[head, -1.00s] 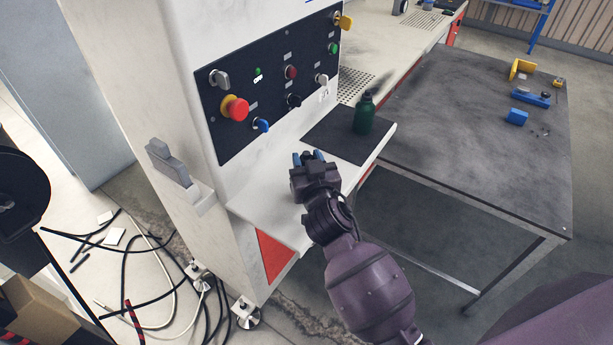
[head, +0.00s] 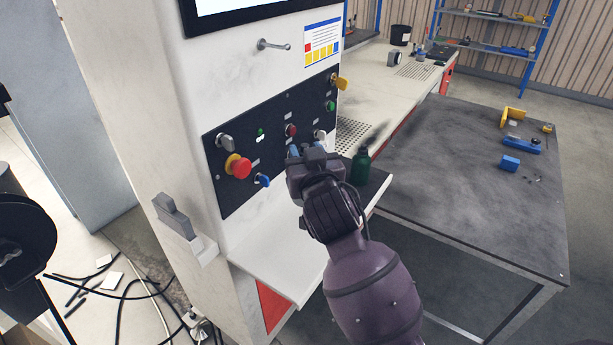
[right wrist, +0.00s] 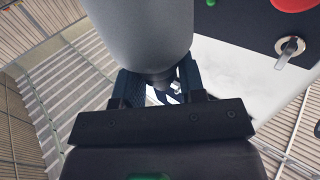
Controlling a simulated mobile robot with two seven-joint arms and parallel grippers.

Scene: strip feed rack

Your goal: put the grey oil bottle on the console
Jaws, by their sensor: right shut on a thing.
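The grey oil bottle (right wrist: 145,35) fills the upper middle of the right wrist view, between the two blue-tipped fingers. My right gripper (right wrist: 160,85) is shut on it. In the head view my right gripper (head: 307,150) is in front of the lower right part of the control panel (head: 262,150), above the ledge. The bottle is hidden there behind the gripper and arm. The console's white ledge (head: 275,258) sticks out below the panel. Part of its dark mat (head: 377,185) shows to the right of my wrist. My left gripper is not in view.
A dark green bottle (head: 360,167) stands upright on the mat, just right of my gripper. Panel knobs and a red button (head: 240,168) stick out on the left. The ledge's near left part is bare. A dark table (head: 460,190) with small parts stands at right.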

